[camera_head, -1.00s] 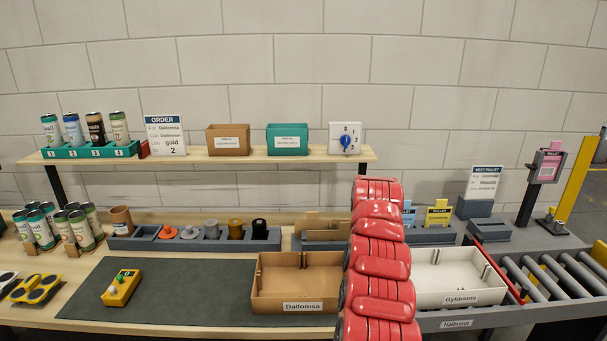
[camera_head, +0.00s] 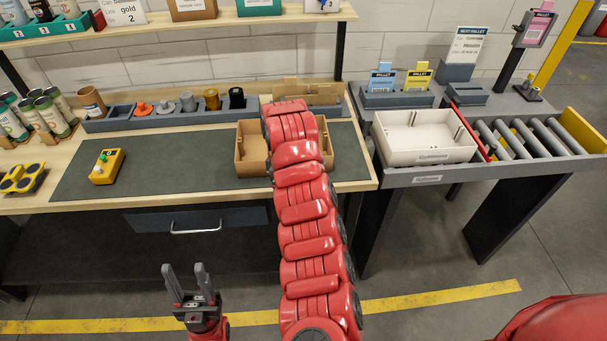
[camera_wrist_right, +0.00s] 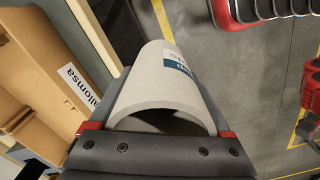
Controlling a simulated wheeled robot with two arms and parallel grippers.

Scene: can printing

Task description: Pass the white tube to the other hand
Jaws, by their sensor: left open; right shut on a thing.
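The white tube (camera_wrist_right: 150,92), a pale hollow cylinder with a blue and white label, fills the right wrist view with its open end toward the camera. My right gripper (camera_wrist_right: 166,82) is shut on it, with a dark finger along each side. In the head view my red right arm hides the right gripper and the tube. My left gripper (camera_head: 185,272) is at the lower left of the head view, in front of the bench and below its top. Its two grey fingers point up, apart and empty.
A brown Dallomsa box (camera_head: 252,150) sits on the bench behind my right arm. A white box (camera_head: 425,138) and rollers (camera_head: 530,135) are to the right. A yellow button box (camera_head: 106,167) is on the dark mat (camera_head: 180,170). Floor before the bench is open.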

